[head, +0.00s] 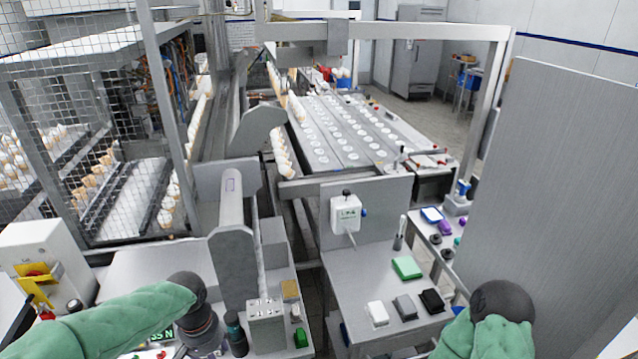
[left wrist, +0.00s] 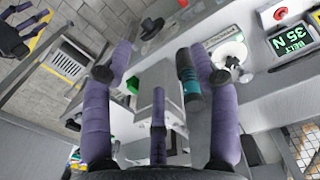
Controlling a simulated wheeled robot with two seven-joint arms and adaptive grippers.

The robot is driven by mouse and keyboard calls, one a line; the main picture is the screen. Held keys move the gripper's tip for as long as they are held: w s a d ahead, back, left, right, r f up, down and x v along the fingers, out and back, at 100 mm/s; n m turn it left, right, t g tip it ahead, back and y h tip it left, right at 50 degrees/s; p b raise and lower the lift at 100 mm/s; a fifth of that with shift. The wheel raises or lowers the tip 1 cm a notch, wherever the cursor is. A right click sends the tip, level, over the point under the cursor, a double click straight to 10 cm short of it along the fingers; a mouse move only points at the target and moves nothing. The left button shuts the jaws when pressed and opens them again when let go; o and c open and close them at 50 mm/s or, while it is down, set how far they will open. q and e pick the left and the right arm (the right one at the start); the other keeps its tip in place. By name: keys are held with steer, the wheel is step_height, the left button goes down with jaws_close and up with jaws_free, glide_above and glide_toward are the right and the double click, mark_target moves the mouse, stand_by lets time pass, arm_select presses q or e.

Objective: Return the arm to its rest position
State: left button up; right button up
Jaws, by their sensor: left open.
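My left arm, in a green sleeve, comes in from the left in the head view. Its left gripper (head: 205,332) hangs over the front of the left bench, partly cut off by the lower edge. In the left wrist view, the purple fingers of the left gripper (left wrist: 163,76) are spread and hold nothing. A grey box (left wrist: 145,112) and a dark, teal-banded cylinder (left wrist: 188,75) show between and beyond the fingers. My right arm's green sleeve and dark wrist (head: 502,300) are at the lower right. A dark gripper with purple fingers (left wrist: 25,32), apparently my right one, is small at the wrist view's upper left.
The left bench carries the grey box (head: 266,325), the teal-banded cylinder (head: 236,335) and a green block (head: 300,338). The right bench holds a green pad (head: 407,267) and several small blocks. A tall grey panel (head: 560,200) stands close to my right arm.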

arm_select(q)
steer(key=d+f+h, duration=0.1)
steer(key=d+f, duration=0.2)
steer(key=f, duration=0.3)
steer(key=s+d+f+h+b, duration=0.1)
steer(key=d+f, duration=0.2)
steer(key=f, duration=0.4)
steer(key=d+f+h, duration=0.1)
steer(key=d+f, duration=0.2)
steer(key=f, duration=0.3)
steer(key=s+d+f+n+b, duration=0.1)
steer(key=s+d+f, duration=0.4)
steer(key=s+f, duration=0.4)
step_height(320, 180, down, 4)
steer(key=shift+s+r+n+h+b, duration=0.1)
steer(key=shift+s+n+h+b, duration=0.2)
steer(key=shift+h+b, duration=0.1)
arm_select(e)
steer(key=f, duration=0.3)
steer(key=shift+w, duration=0.25)
